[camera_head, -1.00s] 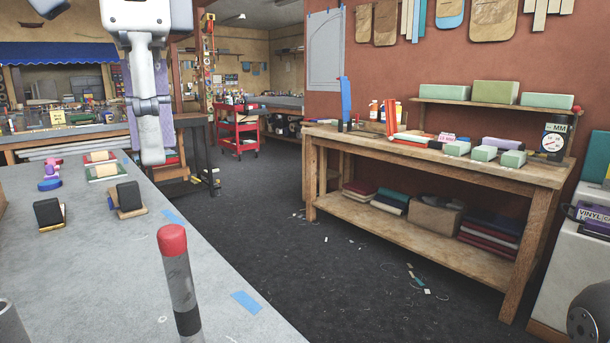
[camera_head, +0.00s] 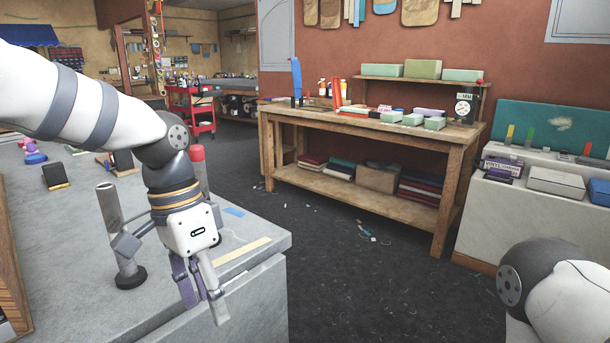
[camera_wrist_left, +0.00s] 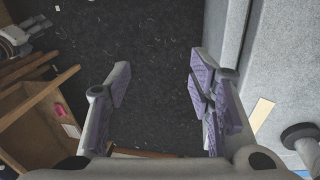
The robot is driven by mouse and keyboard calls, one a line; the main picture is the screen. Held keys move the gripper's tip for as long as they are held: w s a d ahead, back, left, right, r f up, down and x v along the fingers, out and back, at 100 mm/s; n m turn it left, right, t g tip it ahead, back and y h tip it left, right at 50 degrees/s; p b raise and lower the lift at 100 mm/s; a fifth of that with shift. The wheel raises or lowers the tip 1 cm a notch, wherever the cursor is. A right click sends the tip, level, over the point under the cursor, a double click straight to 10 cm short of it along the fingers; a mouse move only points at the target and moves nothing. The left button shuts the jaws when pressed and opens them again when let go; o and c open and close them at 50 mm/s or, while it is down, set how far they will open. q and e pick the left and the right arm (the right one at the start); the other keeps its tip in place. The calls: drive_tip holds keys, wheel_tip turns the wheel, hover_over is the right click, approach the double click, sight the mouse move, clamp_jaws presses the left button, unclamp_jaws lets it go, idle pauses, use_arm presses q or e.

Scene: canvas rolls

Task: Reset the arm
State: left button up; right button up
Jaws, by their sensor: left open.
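My left arm (camera_head: 95,108) reaches in from the left over the grey table in the head view. Its gripper (camera_head: 203,298) points down beside the table's front edge. In the left wrist view the gripper (camera_wrist_left: 158,80) is open, its purple-padded fingers well apart. Nothing is between them; dark floor shows in the gap. My right arm (camera_head: 560,285) shows only in part at the lower right of the head view. Its gripper is out of view.
The grey table (camera_head: 75,240) carries an upright grey tube (camera_head: 110,205) and a red-capped post (camera_head: 198,153), partly hidden by my left arm. A wooden workbench (camera_head: 350,120) stands across the open dark floor (camera_head: 330,260). A white cabinet (camera_head: 540,210) stands at the right.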

use_arm(q)
drive_tip(key=s+f+n, duration=0.2)
drive_tip(key=s+f, duration=0.3)
drive_tip(key=f, duration=0.3)
drive_tip(key=s+f+n+h, duration=0.1)
drive_tip(key=s+f, duration=0.3)
drive_tip(key=f, duration=0.3)
drive_tip(key=s+f+n, duration=0.2)
drive_tip(key=s+f, duration=0.3)
drive_tip(key=f, duration=0.3)
drive_tip(key=s+a+f+n+y, duration=0.1)
drive_tip(key=s+a+f+n, duration=0.1)
drive_tip(key=s, duration=0.7)
drive_tip(key=s+a+f+n+y, duration=0.1)
drive_tip(key=s+a+f+n, duration=0.1)
drive_tip(key=s+a+f, duration=0.3)
drive_tip(key=s+a, duration=0.1)
drive_tip(key=s, duration=0.3)
drive_tip(key=shift+s+a+f+y, duration=0.25)
drive_tip(key=shift+s+a+y, duration=0.05)
drive_tip(key=shift+s+y, duration=0.1)
drive_tip(key=shift+w, duration=0.1)
